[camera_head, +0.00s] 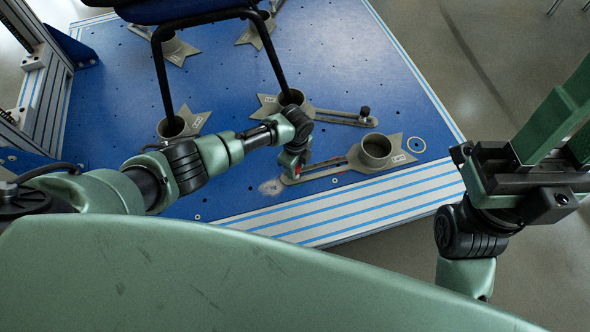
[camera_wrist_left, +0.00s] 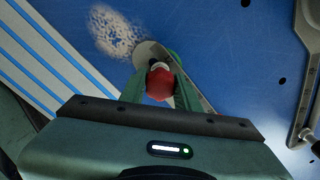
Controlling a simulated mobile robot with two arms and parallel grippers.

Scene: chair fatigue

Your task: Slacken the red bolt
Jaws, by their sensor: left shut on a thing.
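The red bolt (camera_wrist_left: 160,84) sits on the slotted arm of a grey metal clamp (camera_head: 330,168) on the blue plate. In the wrist view it lies between the two green fingers of my left gripper (camera_wrist_left: 160,76). In the head view my left gripper (camera_head: 291,163) points down at the clamp's slotted end, shut on the bolt. Only a sliver of red shows there, and the fingers hide the rest. My right gripper (camera_head: 562,125) is at the right edge, empty, its green fingers apart and their tips out of frame.
A round socket (camera_head: 376,150) rises from the same clamp. Another clamp (camera_head: 343,117) with a dark knob (camera_head: 365,112) lies behind it. Black chair legs (camera_head: 275,55) stand in grey sockets farther back. A striped strip (camera_head: 345,205) edges the blue plate (camera_head: 225,80).

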